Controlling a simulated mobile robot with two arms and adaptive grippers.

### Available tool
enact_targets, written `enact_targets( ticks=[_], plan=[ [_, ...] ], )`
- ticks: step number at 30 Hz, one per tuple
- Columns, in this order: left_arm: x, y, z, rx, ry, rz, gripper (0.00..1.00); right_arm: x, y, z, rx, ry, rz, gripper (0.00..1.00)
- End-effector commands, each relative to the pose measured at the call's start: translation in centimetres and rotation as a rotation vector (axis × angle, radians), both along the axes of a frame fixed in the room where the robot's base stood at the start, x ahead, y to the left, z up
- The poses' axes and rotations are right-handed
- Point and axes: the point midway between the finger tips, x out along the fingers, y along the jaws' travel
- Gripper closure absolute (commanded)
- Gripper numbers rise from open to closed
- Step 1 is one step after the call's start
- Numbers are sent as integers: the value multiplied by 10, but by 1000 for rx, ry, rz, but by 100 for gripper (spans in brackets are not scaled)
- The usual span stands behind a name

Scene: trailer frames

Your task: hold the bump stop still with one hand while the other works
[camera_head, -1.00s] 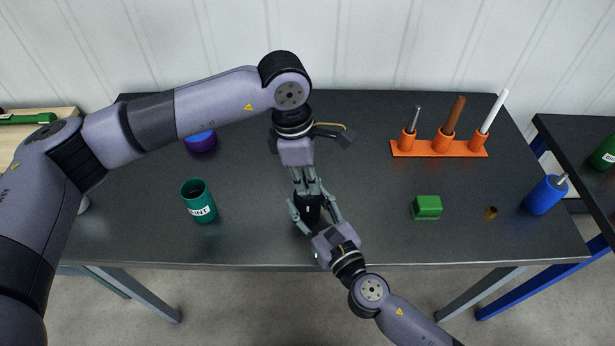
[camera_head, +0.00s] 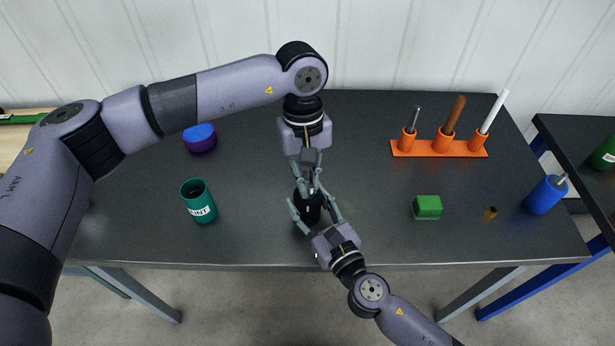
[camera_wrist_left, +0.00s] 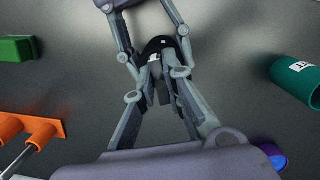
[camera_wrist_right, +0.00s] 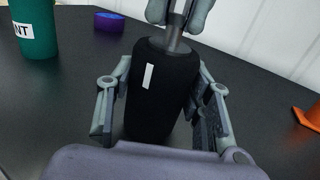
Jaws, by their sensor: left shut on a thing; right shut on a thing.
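The bump stop is a black cylinder with a small white mark and stands upright on the table in the right wrist view (camera_wrist_right: 160,92). My right gripper (camera_head: 309,207) is shut around its body, one finger on each side. My left gripper (camera_head: 306,184) is above it, shut on a grey stem (camera_wrist_right: 173,40) at the top of the bump stop. In the left wrist view the left fingers (camera_wrist_left: 158,92) point down at the black top and partly cover it. In the head view both grippers hide much of the bump stop.
A teal cup (camera_head: 198,204) and a blue-purple round container (camera_head: 200,139) are to the left. A green block (camera_head: 427,207), a small brass piece (camera_head: 491,212), a blue bottle (camera_head: 545,195) and an orange rack (camera_head: 440,148) with upright tools are to the right.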

Motion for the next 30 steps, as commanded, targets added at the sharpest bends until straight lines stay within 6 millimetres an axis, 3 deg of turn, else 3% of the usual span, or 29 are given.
enact_targets(
  ticks=[2, 3, 13, 23, 30],
  plan=[
    [1, 1, 0, 1, -3, 3, 100, 0, -1, -1, -1, 2, -1, 86],
    [1, 1, 0, 2, -3, 4, 89, 0, -1, -1, -1, 2, -1, 86],
    [0, 0, 0, 0, -1, 5, 67, 0, 0, -1, -1, 2, -1, 86],
    [1, 0, 2, -1, -1, 4, 66, 0, 0, -1, -1, 2, 0, 86],
    [6, 1, 34, -2, -5, 5, 66, 0, 0, -1, -1, 2, 0, 86]
  ],
)
